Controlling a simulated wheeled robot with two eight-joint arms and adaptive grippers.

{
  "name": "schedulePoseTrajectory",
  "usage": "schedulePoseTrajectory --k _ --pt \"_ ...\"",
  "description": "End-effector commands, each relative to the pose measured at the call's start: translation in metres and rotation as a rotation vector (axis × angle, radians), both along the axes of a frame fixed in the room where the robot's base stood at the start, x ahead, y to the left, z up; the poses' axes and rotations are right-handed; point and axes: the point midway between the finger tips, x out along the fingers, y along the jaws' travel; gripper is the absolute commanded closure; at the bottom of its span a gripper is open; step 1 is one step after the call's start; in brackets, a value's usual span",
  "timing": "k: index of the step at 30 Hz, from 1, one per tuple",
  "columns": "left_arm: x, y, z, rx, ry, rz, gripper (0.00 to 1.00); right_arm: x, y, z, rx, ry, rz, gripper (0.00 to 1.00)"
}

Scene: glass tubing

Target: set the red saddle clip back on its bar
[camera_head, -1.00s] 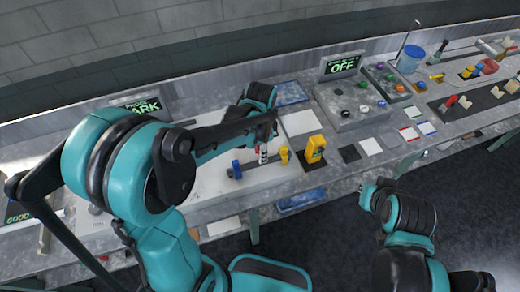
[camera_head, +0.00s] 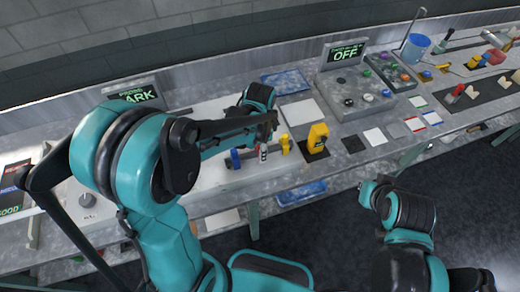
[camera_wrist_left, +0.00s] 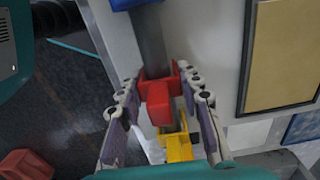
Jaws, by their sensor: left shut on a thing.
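The red saddle clip (camera_wrist_left: 158,100) is between the fingers of my left gripper (camera_wrist_left: 160,112) in the left wrist view. The gripper is shut on it. The grey bar (camera_wrist_left: 151,45) runs up behind the clip; I cannot tell whether the clip is seated on it or just above it. A blue clip (camera_head: 235,159) and a yellow clip (camera_head: 285,144) stand on either side of the red one in the head view. The yellow one also shows in the left wrist view (camera_wrist_left: 178,149). My right gripper (camera_head: 368,190) is in front of the bench, its fingers unclear.
A yellow device (camera_head: 317,138) stands on a dark pad to the right of the clips. A grey button box (camera_head: 350,108) and a sign reading OFF (camera_head: 347,54) are behind it. A red block (camera_wrist_left: 27,165) shows at lower left in the wrist view.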

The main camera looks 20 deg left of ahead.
Motion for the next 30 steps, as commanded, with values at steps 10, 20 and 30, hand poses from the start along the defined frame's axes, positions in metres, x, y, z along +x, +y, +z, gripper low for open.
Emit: schedulePoseTrajectory --k 10,20,30 --pt "0.0 0.0 0.0 0.0 0.0 0.0 0.6 0.0 0.0 0.0 0.0 0.0 0.0 1.0" --pt "0.0 0.0 0.0 0.0 0.0 0.0 0.41 0.0 0.0 0.0 0.0 0.0 0.0 1.0" --pt "-0.001 0.0 0.042 0.0 0.0 0.0 0.41 0.0 0.0 0.0 0.0 0.0 0.0 1.0"
